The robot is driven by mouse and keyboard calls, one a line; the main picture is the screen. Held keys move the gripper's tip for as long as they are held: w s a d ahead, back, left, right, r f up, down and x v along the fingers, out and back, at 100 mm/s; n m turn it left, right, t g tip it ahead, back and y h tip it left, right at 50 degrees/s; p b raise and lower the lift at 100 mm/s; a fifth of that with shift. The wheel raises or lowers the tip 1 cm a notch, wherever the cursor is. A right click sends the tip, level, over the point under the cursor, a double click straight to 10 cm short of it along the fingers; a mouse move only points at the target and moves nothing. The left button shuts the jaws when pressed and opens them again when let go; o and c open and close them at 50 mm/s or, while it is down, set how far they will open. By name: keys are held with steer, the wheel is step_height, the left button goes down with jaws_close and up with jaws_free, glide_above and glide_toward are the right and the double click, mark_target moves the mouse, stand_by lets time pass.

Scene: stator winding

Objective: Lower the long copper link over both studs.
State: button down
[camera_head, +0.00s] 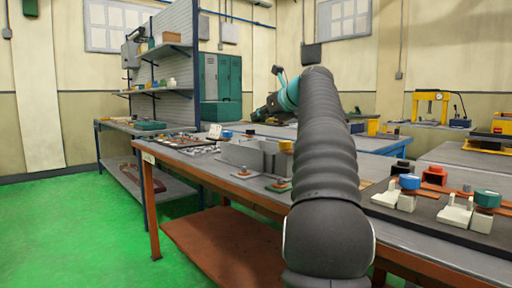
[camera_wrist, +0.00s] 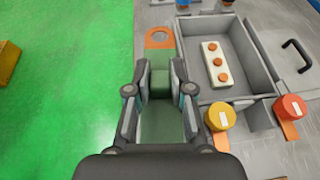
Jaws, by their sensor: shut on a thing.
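In the wrist view my gripper (camera_wrist: 160,88) is shut on a long flat link with a grey-green middle. The link's far end is a copper eye (camera_wrist: 159,38) with a round hole, and it points away from my wrist. Its near part is hidden by the fingers and wrist. The held link is over the left edge of the bench, beside the grey tray. I cannot tell which parts are the two studs. In the head view my arm hides the gripper and link.
A grey tray (camera_wrist: 262,92) holds a white block (camera_wrist: 212,62) with copper discs. A yellow cap (camera_wrist: 222,117) and a red cap (camera_wrist: 290,107) are near its front. Green floor (camera_wrist: 60,110) lies left. A blue cap (camera_head: 409,182) and teal cap (camera_head: 487,198) stand right of my arm.

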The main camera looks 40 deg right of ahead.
step_height(320, 180, down, 9)
steer(key=n+y+b, duration=0.1)
steer(key=b, duration=0.6)
glide_above(261, 182)
step_height(261, 182, down, 4)
steer(key=shift+s+a+f, duration=0.1)
steer(key=shift+s, duration=0.05)
steer(key=shift+f, duration=0.45)
steer(key=shift+p, duration=0.7)
stand_by(0.5)
steer(key=shift+f, duration=1.2)
stand_by(1.6)
steer(key=c, duration=0.9)
jaws_free()
steer(key=shift+c, duration=0.2)
